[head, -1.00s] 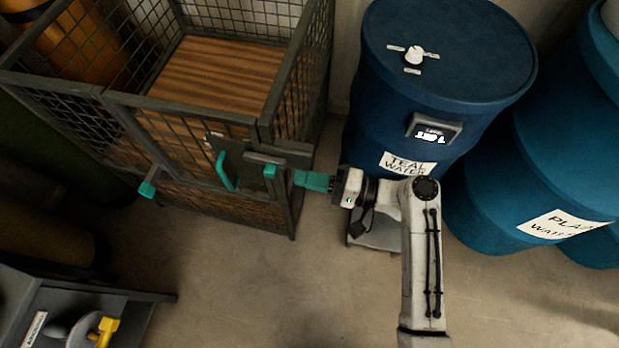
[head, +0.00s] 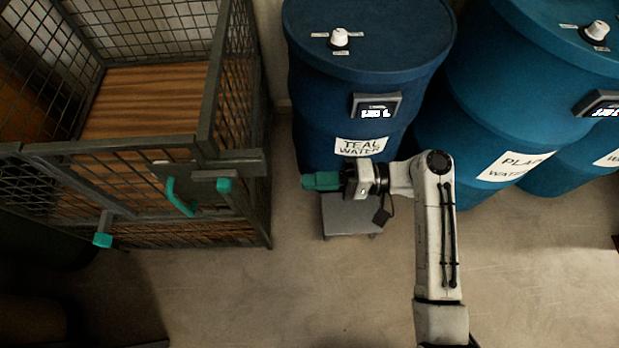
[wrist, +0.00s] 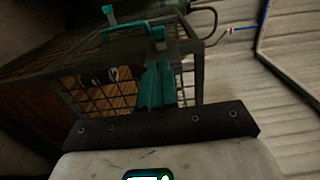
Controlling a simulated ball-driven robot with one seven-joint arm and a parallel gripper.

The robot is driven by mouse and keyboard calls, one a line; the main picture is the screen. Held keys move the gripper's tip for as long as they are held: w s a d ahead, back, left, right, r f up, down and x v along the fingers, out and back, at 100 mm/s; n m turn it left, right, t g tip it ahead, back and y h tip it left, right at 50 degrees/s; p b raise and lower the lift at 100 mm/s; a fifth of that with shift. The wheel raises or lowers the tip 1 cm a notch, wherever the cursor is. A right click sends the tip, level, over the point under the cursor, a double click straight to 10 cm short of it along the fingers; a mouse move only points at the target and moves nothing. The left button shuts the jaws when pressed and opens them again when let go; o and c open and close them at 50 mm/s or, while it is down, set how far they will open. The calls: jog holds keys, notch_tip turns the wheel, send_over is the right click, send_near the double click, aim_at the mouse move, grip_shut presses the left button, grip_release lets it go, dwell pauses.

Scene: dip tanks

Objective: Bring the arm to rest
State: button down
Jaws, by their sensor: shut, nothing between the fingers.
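My gripper (head: 306,181) has teal fingers and is in the middle of the head view, at the end of my white arm. Its fingers are together and empty, pointing left toward the wire cage (head: 190,150), with a clear gap between the fingertips and the cage. In the wrist view my gripper (wrist: 157,85) shows its teal fingers closed, with the cage (wrist: 85,85) behind them. The cage front has a teal door handle (head: 178,198) and teal-tipped latches (head: 224,185).
A dark blue drum (head: 365,50) labelled teal water stands behind my gripper, with a small grey platform (head: 350,215) at its foot. Another blue drum (head: 520,100) stands to the right. A wooden board (head: 140,100) lies inside the cage. The floor (head: 300,290) in front is clear.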

dwell(0.4)
jog(key=s+d+f+h, duration=1)
jog(key=s+d+f, duration=0.1)
jog(key=f, duration=0.1)
jog(key=s+d+r+h, duration=0.4)
jog(key=s+d+h, duration=0.4)
jog(key=d, duration=0.4)
jog(key=shift+s+d, duration=0.3)
jog(key=shift+s, duration=0.5)
